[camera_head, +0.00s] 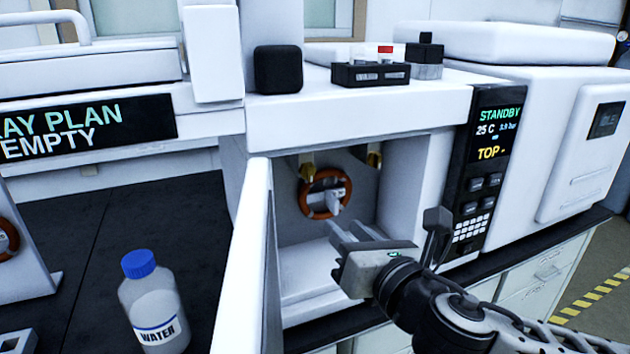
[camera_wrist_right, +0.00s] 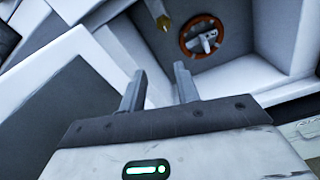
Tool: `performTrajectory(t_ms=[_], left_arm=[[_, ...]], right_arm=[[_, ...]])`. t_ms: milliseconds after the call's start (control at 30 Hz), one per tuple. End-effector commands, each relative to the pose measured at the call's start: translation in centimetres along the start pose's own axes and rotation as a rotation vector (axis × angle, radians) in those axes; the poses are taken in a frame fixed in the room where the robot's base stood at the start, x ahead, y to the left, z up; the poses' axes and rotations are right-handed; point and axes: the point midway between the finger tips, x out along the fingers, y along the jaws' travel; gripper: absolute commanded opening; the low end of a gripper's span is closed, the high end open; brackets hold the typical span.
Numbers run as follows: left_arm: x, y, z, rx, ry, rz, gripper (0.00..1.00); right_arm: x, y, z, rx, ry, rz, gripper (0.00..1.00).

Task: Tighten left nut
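The left nut (camera_head: 307,166) is a small brass fitting high in the open oven compartment, left of a second brass nut (camera_head: 374,157). In the right wrist view one brass nut (camera_wrist_right: 163,22) shows at the top; I cannot tell for certain which. An orange-brown column coil (camera_head: 325,193) with a pale centre piece hangs below and between the nuts. My right gripper (camera_head: 358,230) is open and empty at the compartment's mouth, below and in front of the coil, apart from the nuts. My left gripper is not in view.
The open white oven door (camera_head: 243,260) stands left of the compartment. A water bottle (camera_head: 152,302) with a blue cap stands on the dark bench to its left. A display panel (camera_head: 488,165) reading STANDBY borders the right side. A black tray (camera_head: 369,74) sits on top.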

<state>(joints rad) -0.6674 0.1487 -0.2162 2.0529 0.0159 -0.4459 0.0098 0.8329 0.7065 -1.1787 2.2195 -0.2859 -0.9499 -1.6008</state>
Motion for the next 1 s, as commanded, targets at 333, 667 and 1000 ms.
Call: performTrajectory(t_ms=[333,667,1000], left_arm=[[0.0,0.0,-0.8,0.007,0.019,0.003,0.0],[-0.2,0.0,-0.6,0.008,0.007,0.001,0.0],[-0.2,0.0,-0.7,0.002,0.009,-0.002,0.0]], right_arm=[[1.2,-0.7,2.8,-0.283,-0.062,-0.031,0.32],[8.1,-0.8,3.3,-0.278,-0.062,-0.03,0.32],[14.2,-0.9,3.5,-0.277,-0.061,-0.03,0.32]])
